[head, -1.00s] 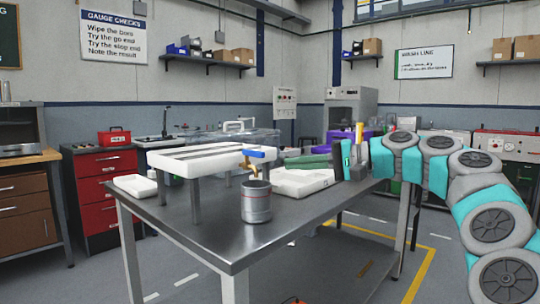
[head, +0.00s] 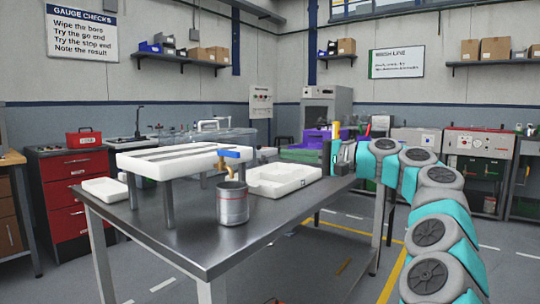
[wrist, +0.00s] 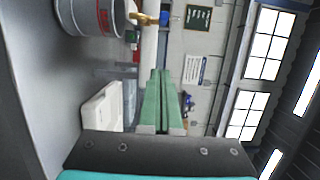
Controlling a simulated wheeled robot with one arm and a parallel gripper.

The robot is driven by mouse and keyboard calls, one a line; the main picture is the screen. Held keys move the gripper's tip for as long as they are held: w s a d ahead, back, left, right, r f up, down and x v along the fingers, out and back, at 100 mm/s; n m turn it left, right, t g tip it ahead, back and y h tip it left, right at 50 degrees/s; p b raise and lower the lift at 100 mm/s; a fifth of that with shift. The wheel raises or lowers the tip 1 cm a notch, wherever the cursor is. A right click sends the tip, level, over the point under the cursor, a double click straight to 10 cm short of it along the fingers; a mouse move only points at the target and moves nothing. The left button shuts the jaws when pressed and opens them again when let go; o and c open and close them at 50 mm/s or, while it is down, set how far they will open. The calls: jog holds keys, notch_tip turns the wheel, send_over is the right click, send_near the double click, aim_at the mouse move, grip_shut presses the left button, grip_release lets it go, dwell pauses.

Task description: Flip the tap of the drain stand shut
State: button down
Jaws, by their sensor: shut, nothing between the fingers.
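The drain stand (head: 185,157) is a white slotted top on grey legs, standing on the steel table. At its right end is a brass tap (head: 230,169) with a blue lever (head: 229,154) lying about level. A metal can (head: 232,204) stands below the spout. In the wrist view the can (wrist: 88,15) and the brass tap (wrist: 145,18) show at the top. My gripper (head: 284,155) is to the right of the tap, apart from it, its green fingers pointing left. The fingers (wrist: 160,75) are together and empty in the wrist view.
A white tray (head: 284,190) lies on the table below my gripper. A flatter white piece (head: 104,190) lies at the left end. Purple crates (head: 314,138) are behind my gripper. The table's front right is clear.

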jog(key=a+b, duration=0.1)
jog(key=a, duration=0.9)
jog(key=shift+w+a+b, duration=0.25)
jog(key=shift+a+b, duration=0.05)
jog(key=shift+a, duration=0.05)
dwell(0.3)
